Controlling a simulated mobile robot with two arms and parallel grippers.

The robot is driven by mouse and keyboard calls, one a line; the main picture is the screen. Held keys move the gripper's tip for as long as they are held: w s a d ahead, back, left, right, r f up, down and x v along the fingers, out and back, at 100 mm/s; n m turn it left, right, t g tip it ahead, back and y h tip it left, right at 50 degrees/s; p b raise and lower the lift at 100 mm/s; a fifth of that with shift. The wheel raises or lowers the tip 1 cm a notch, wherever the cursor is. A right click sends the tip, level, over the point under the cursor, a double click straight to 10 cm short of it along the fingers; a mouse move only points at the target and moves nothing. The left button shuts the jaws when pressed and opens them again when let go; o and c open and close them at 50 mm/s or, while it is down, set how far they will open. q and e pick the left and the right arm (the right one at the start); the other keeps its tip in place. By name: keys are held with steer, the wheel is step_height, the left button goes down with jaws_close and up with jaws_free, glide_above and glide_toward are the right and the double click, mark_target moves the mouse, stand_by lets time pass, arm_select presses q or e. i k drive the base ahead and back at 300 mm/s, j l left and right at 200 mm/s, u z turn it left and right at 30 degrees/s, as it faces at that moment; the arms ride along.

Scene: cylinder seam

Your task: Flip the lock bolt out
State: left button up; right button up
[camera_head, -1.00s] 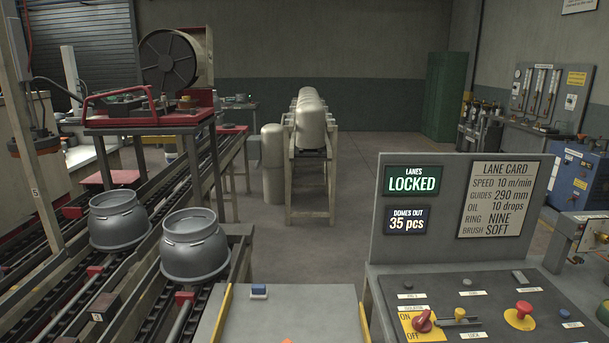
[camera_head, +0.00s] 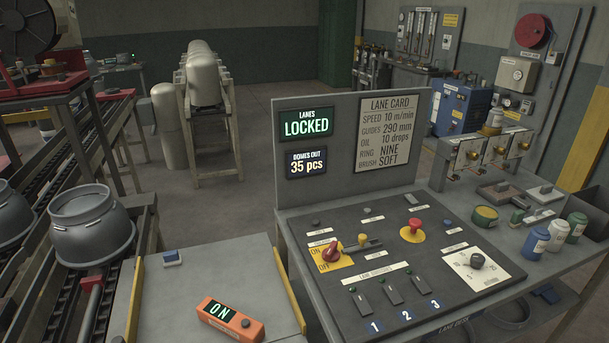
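A small brass lock bolt (camera_head: 366,243) lies on the sloped control panel (camera_head: 430,270), just right of a red rotary switch (camera_head: 332,250). The switch sits on a yellow ON/OFF plate (camera_head: 324,261). The bolt's inner end is close to the switch; I cannot tell whether it touches or engages it. A small label (camera_head: 375,256) is below the bolt. Neither of my grippers is in view.
A red mushroom button (camera_head: 414,228) on yellow is right of the bolt. Slide levers (camera_head: 389,290) and a dial (camera_head: 477,261) are nearer. A board (camera_head: 340,145) reading LOCKED rises behind the panel. An orange box (camera_head: 231,319) showing ON lies on the left table (camera_head: 190,285). Jars (camera_head: 556,234) stand right.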

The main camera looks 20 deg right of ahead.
mark_target(363, 237)
steer(key=z, duration=1.25)
